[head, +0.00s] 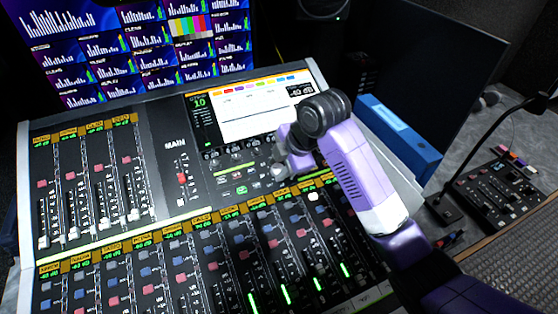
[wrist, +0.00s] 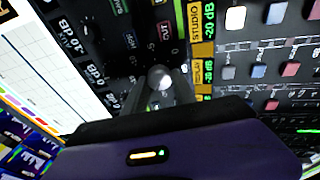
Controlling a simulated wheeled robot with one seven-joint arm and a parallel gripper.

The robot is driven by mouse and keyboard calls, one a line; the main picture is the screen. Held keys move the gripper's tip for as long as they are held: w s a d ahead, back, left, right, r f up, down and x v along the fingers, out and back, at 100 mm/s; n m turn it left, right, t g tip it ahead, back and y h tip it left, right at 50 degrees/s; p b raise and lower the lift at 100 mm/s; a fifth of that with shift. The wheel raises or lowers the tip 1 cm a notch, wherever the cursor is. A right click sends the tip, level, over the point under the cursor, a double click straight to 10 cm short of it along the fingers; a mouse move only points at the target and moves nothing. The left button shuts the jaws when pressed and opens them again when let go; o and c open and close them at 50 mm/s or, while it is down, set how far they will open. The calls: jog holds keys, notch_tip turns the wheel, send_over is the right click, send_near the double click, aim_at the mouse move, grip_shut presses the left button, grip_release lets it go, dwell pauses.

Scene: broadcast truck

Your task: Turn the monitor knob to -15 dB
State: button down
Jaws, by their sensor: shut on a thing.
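The monitor knob (wrist: 160,77) shows in the wrist view as a small round, pale grey cap on the dark console panel. My gripper (wrist: 160,90) is shut on it, with one grey finger on each side. In the head view my gripper (head: 280,170) reaches down to the panel below the console screen, and its fingers and wrist hide the knob. A readout (head: 300,90) at the screen's top right corner appears to read -40 dB. In the wrist view this readout (wrist: 70,45) is turned on its side and partly cut off.
The mixing console (head: 160,150) has rows of faders and coloured buttons around my gripper. Its screen (head: 255,110) stands just behind. A blue binder (head: 400,135) and a small control box (head: 495,190) with a gooseneck microphone lie to the right.

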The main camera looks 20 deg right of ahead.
jog(key=m+t+p, duration=0.1)
jog(key=m+p, duration=0.5)
jog(key=m, duration=0.1)
jog(key=shift+s+r, duration=0.1)
jog(key=shift+r, duration=0.05)
jog(key=shift+m+t+h+p, duration=0.3)
jog(key=shift+m+p, duration=0.55)
jog(key=shift+m, duration=0.55)
jog(key=shift+m+t+h+p, duration=0.3)
jog(key=shift+m+p, duration=0.55)
jog(key=shift+m, duration=0.55)
jog(key=shift+f, duration=0.2)
jog(key=c, duration=1)
grip_release()
jog(key=shift+r, duration=0.15)
jog(key=v, duration=0.7)
jog(key=shift+s+r+b, duration=0.2)
jog(key=shift+r+b, duration=0.05)
jog(key=shift+b, duration=0.05)
